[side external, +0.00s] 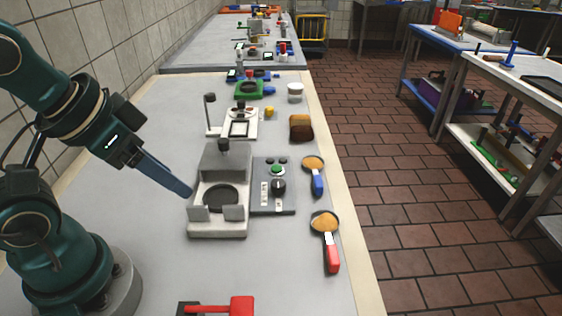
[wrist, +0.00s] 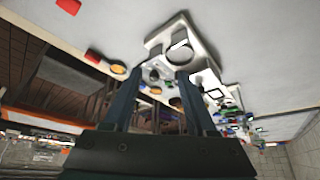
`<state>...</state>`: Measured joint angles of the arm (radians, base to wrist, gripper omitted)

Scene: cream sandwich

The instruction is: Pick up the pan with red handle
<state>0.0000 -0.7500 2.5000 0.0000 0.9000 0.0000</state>
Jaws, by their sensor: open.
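The pan with the red handle (side external: 325,224) lies on the right part of the grey table, near its right edge. It holds a tan filling, and its red handle (side external: 332,260) points toward the camera. It also shows in the wrist view (wrist: 118,68), left of the fingers, its red handle (wrist: 92,57) up and to the left. My gripper (side external: 187,191) is above the table left of the grey press, well apart from the pan. In the wrist view its two fingers (wrist: 159,72) are spread with nothing gripped between them.
The grey press (side external: 218,228) and a control box (side external: 272,207) stand between my gripper and the pan. A second pan with a blue handle (side external: 318,185) lies behind the red-handled one. A red tool (side external: 240,306) lies at the front. Table around the red-handled pan is mostly clear.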

